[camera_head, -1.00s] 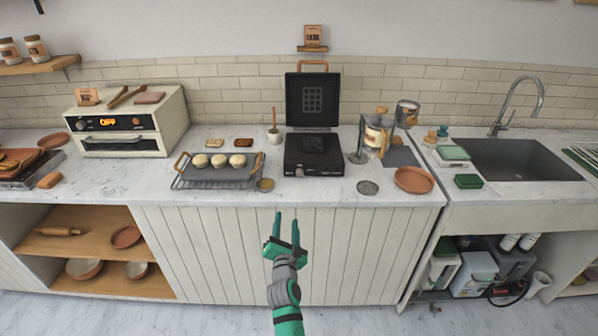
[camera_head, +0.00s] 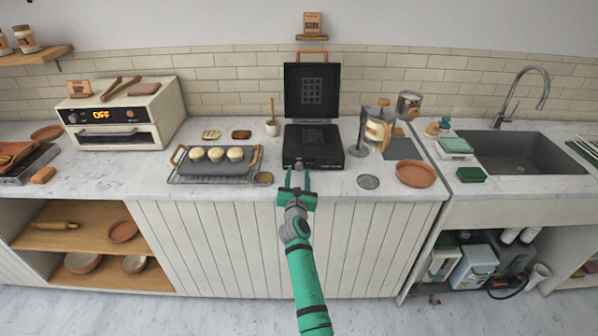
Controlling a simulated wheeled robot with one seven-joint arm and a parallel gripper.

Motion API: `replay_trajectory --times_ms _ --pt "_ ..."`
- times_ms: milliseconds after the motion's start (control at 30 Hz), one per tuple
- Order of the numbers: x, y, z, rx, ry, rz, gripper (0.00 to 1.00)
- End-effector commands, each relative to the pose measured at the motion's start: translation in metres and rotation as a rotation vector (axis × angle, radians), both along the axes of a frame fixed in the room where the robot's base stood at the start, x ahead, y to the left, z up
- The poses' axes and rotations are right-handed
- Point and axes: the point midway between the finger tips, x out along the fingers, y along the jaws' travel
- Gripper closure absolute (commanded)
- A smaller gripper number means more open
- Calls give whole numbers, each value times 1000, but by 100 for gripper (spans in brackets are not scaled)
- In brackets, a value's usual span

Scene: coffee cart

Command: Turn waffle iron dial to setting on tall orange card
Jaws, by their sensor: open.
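The black waffle iron (camera_head: 313,140) stands on the counter with its gridded lid raised upright. Its small front dial (camera_head: 299,165) is at the lower left of the base, and its setting is too small to read. The tall orange card (camera_head: 312,21) stands on a small wall shelf above the iron; its print is too small to read for certain. My gripper (camera_head: 298,174) is open, its green fingers pointing at the iron's front. The fingertips are at or just short of the dial, one to each side of it; I cannot tell whether they touch.
A wire rack with a grey tray (camera_head: 196,167) of several pale rounds is left of the iron. A glass press (camera_head: 376,132), a grey disc (camera_head: 368,181) and a terracotta plate (camera_head: 415,173) are to the right. A toaster oven (camera_head: 121,115) is far left.

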Motion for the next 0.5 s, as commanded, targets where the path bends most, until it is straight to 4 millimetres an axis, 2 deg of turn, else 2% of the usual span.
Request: replay_trajectory --times_ms 200,500 --pt "22 -2 0 -1 -1 -2 58" --pt "29 -3 0 0 0 -3 58"
